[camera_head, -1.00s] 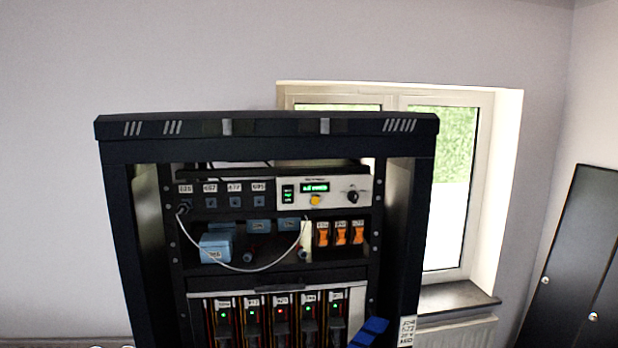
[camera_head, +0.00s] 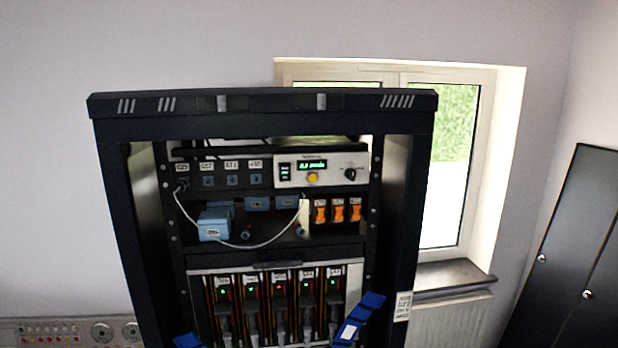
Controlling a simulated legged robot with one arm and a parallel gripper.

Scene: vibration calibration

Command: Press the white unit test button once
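The white unit (camera_head: 322,167) sits on the upper right shelf of the black rack, facing me. Dark blue parts (camera_head: 362,312) show at the bottom edge, in front of the lower rack, with another blue piece (camera_head: 186,341) at lower left. I cannot tell whether these belong to my arm. No gripper fingertips can be made out.
The black rack (camera_head: 262,124) frames everything. Blue boxes (camera_head: 213,226), a looping grey cable (camera_head: 228,246) and orange-fronted items (camera_head: 338,211) sit below the unit. Lower modules carry small lights. A window (camera_head: 458,150) and radiator (camera_head: 450,318) are behind right; a control panel (camera_head: 50,334) is at lower left.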

